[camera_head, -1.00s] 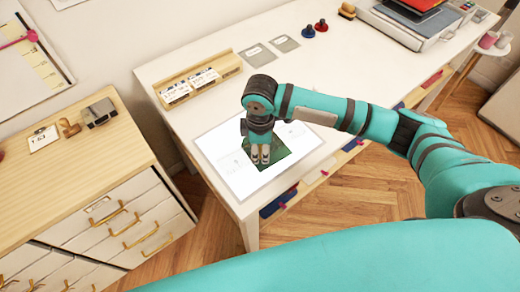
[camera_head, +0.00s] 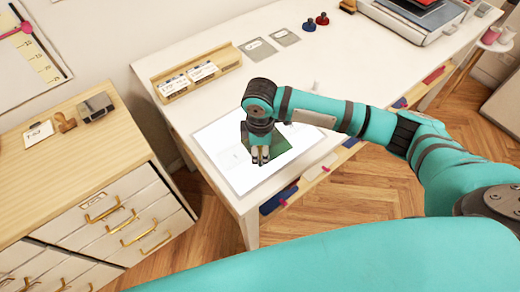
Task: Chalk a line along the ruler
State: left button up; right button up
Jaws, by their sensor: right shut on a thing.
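My right gripper (camera_head: 260,161) points down over the white lit pad (camera_head: 215,165) near the table's front left corner. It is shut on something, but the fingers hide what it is. A green piece (camera_head: 288,143), perhaps cloth, lies under and to the right of the gripper, and is partly hidden by it. I cannot make out any chalk or ruler on the pad. A faint pale outline shows on the pad left of the gripper. My left gripper is out of view.
A wooden card tray (camera_head: 197,80) stands behind the pad on the white table (camera_head: 330,65). Two grey cards (camera_head: 258,51) and red and blue spools (camera_head: 309,29) lie further back. A wooden drawer cabinet (camera_head: 80,160) stands at left.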

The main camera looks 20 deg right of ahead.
aim_at(273, 152)
jog(key=shift+f, duration=0.4)
dwell(0.5)
jog(key=shift+d, duration=0.1)
jog(key=shift+w+d+r, duration=0.1)
jog(key=shift+d, duration=0.25)
jog(key=shift+d+p, duration=0.3)
jog(key=shift+p, duration=0.05)
jog(key=shift+w+d, duration=0.1)
jog(key=shift+d, duration=0.05)
jog(key=shift+w+d+p, duration=0.15)
jog(key=shift+d+p, duration=0.3)
jog(key=shift+d, duration=0.1)
jog(key=shift+w+d+p, duration=0.15)
jog(key=shift+d+p, duration=0.3)
jog(key=shift+d, duration=0.3)
